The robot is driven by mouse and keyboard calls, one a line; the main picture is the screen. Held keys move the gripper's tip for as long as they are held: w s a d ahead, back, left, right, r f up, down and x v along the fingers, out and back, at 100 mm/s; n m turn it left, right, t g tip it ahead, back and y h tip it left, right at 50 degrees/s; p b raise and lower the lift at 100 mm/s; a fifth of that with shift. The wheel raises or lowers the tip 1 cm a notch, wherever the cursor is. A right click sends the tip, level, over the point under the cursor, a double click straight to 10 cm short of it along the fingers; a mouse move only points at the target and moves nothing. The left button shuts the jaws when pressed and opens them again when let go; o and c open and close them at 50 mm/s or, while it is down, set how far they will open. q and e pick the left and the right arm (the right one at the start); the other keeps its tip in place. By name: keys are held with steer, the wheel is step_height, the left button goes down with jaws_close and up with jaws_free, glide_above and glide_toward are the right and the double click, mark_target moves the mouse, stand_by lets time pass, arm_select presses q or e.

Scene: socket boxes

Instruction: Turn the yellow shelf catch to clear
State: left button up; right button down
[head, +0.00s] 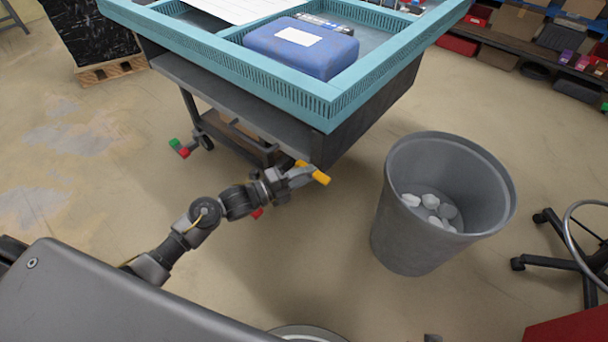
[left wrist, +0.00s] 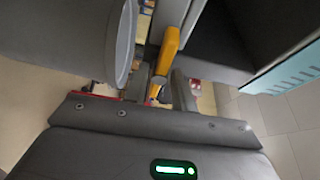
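The yellow shelf catch (head: 321,177) is a short bar at the lower front corner of the trolley, under the blue-rimmed top. It lies at a slant in the head view, with part of it hidden by my left gripper (head: 300,174). In the left wrist view the yellow catch (left wrist: 169,48) runs between the two fingers of my left gripper (left wrist: 160,88). The fingers look open around it, with a gap visible on the left side; contact on the right is unclear. My right gripper is not in view.
The trolley's blue rim (head: 330,110) overhangs the catch, with a blue case (head: 300,50) on top. A grey bin (head: 405,235) stands close to the right. A chair base (head: 560,250) stands far right.

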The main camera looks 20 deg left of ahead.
arm_select(q)
jaws_close()
